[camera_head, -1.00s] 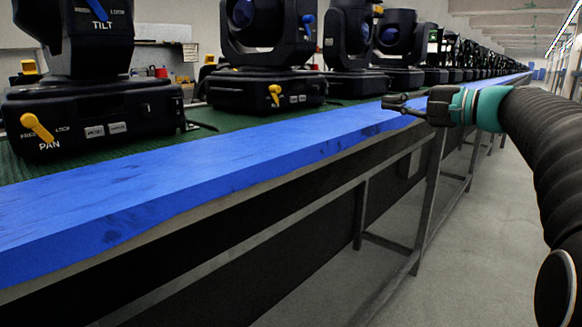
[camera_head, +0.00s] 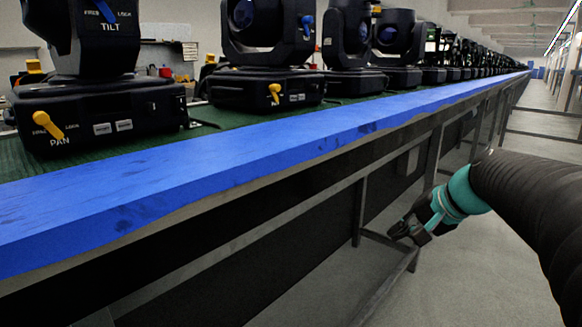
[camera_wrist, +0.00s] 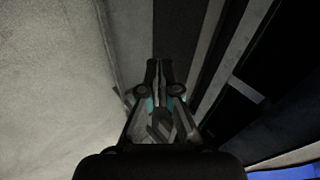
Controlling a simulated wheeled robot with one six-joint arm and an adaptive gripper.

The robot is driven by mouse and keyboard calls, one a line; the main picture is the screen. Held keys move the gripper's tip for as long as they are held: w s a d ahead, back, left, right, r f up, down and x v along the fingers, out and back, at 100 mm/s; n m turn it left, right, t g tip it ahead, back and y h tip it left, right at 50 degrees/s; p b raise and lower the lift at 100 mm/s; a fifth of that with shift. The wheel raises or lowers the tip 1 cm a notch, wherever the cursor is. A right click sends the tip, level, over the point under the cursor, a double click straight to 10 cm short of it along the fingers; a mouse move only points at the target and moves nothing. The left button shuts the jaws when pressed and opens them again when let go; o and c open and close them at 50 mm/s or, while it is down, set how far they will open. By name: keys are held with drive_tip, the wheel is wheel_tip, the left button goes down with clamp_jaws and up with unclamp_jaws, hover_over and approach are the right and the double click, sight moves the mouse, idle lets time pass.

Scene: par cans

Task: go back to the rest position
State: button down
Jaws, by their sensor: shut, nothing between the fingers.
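My gripper (camera_head: 399,231) is in the head view at the right of centre, below the blue table edge and in front of the metal table legs. It is tilted downward to the left, with its teal collar behind it. The wrist view also shows my gripper (camera_wrist: 158,64), its two dark fingers together with nothing between them. No object is held. I cannot tell how far the fingers are from the metal frame behind them.
A long table with a blue edge (camera_head: 180,185) and green top carries a row of black moving-head lights (camera_head: 95,110). Metal legs and rails (camera_head: 385,290) stand under it. Grey floor (camera_head: 490,270) lies clear to the right.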

drive_tip(key=s+a+f+n+h, duration=0.1)
drive_tip(key=s+a+f+n, duration=0.1)
drive_tip(key=s, duration=0.5)
drive_tip(key=s+a+f+n+h+p, duration=0.1)
drive_tip(key=s+a+f+n+h, duration=0.1)
drive_tip(key=s, duration=0.5)
drive_tip(key=s+a+f+n+g+h, duration=0.1)
drive_tip(key=s+f+n, duration=0.3)
drive_tip(key=s, duration=0.4)
drive_tip(key=shift+a+f+h, duration=0.4)
drive_tip(key=shift+a, duration=0.2)
